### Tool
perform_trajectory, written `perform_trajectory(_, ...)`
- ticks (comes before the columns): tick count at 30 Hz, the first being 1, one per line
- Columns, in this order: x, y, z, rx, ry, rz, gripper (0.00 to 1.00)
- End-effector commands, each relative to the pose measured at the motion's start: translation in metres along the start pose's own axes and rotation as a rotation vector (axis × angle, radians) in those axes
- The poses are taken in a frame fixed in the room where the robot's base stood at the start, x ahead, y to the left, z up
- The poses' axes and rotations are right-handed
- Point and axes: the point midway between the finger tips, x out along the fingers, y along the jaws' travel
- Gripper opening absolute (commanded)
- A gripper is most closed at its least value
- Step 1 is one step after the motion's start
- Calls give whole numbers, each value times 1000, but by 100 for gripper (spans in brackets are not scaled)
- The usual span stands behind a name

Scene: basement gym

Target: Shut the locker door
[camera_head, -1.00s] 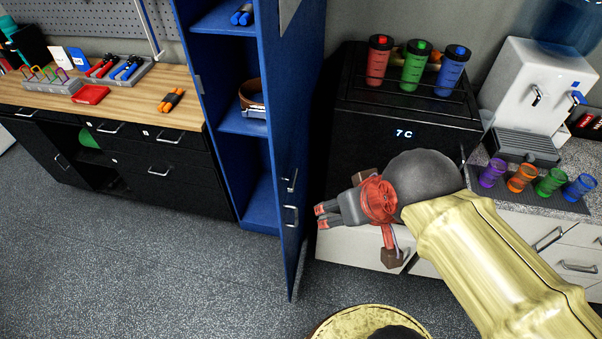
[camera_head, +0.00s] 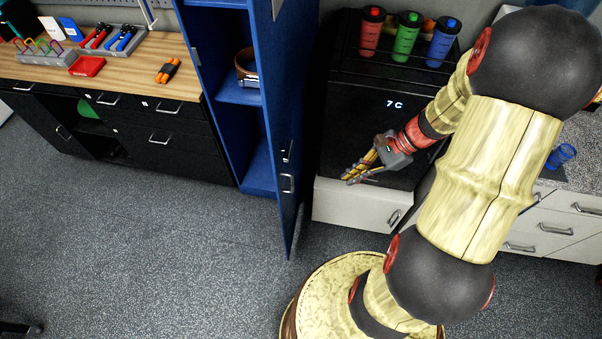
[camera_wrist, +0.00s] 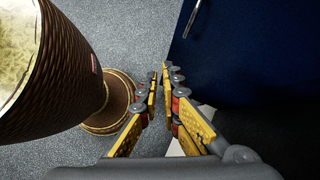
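The blue locker (camera_head: 240,95) stands open, with its shelves in view. Its door (camera_head: 297,90) is swung out toward me and seen nearly edge-on, with metal handles (camera_head: 287,184) on its right-hand face. My gripper (camera_head: 348,178) is to the right of the door, apart from it, in front of the black fridge. In the wrist view my gripper (camera_wrist: 161,76) has its fingertips close together with nothing between them. The dark blue door (camera_wrist: 260,60) fills the upper right there, and a handle (camera_wrist: 192,18) shows at the top.
The black fridge (camera_head: 350,120) with several bottles on top stands right of the door, close to my arm. White drawers (camera_head: 350,205) are below it. A wooden workbench (camera_head: 130,68) is left of the locker. The grey floor before the locker is clear.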

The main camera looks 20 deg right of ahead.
Motion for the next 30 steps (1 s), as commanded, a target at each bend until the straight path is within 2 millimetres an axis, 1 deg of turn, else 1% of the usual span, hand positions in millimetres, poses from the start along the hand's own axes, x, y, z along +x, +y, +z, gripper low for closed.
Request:
perform_trajectory(1,3,-13,1,62,-31,-28,1)
perform_trajectory(3,-3,-32,7,140,-60,-75,0)
perform_trajectory(4,-5,-38,10,167,-70,-91,0)
perform_trajectory(6,-6,-41,15,221,-92,-100,0)
perform_trajectory(11,0,-41,17,257,-97,-94,0)
perform_trajectory(14,11,-41,18,255,-97,-91,0)
perform_trajectory(17,28,-43,19,255,-97,-90,0)
perform_trajectory(24,76,-47,22,253,-96,-89,0)
perform_trajectory(28,99,-50,25,252,-95,-90,0)
perform_trajectory(30,104,-54,35,249,-94,-92,0)
